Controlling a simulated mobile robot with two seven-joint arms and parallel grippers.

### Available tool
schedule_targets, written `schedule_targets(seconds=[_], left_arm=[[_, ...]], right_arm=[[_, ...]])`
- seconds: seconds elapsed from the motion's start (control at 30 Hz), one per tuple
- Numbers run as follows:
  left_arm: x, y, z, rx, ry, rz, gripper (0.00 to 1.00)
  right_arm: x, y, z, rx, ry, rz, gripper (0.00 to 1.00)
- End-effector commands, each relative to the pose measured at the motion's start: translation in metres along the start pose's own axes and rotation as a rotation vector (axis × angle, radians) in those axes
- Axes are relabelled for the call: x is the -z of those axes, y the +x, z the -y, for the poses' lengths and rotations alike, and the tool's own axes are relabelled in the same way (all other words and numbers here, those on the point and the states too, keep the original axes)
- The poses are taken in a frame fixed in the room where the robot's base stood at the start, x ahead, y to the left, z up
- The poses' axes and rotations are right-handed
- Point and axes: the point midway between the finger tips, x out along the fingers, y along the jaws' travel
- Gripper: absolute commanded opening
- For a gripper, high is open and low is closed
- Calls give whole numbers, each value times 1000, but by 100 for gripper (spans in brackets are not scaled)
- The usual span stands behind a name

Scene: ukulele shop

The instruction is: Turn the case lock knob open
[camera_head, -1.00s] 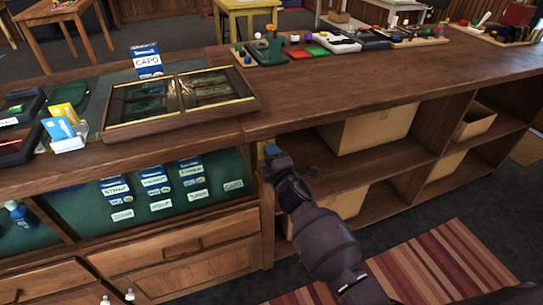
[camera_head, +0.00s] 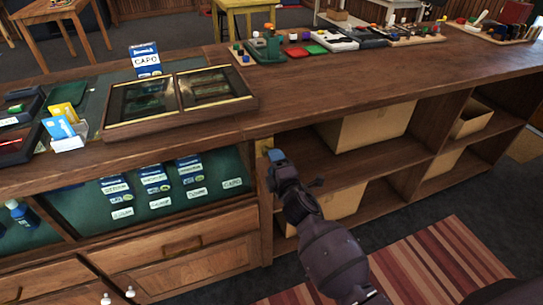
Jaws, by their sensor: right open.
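The case is built into the wooden counter and has a glass-topped frame (camera_head: 225,103) on top. A small brass-coloured lock plate (camera_head: 262,144) sits on the counter front, on the post right of the display case. My right gripper (camera_head: 276,157) is just in front of this plate, its blue-tipped fingers overlapping the plate's lower right edge. It is open and I see nothing in it. The knob itself is too small or hidden behind the fingers, and I cannot tell whether they touch it. My left gripper is not in view.
Labelled blue packets (camera_head: 154,179) hang in the case front. A CAPO box (camera_head: 145,60) stands on the counter. Open shelves with cardboard boxes (camera_head: 368,127) lie right of the gripper.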

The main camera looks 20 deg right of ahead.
Motion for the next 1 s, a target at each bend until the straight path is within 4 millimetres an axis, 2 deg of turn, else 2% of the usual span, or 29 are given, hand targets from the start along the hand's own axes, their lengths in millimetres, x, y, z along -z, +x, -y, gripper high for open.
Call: schedule_targets(seconds=[0.2,0.4,0.6,1.0], left_arm=[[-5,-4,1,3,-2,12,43],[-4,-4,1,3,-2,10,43],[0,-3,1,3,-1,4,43],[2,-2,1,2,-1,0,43]], right_arm=[[0,-36,-1,0,0,0,59],[0,-57,0,0,0,1,59],[0,-64,0,0,0,0,59],[0,-64,0,0,0,0,59]])
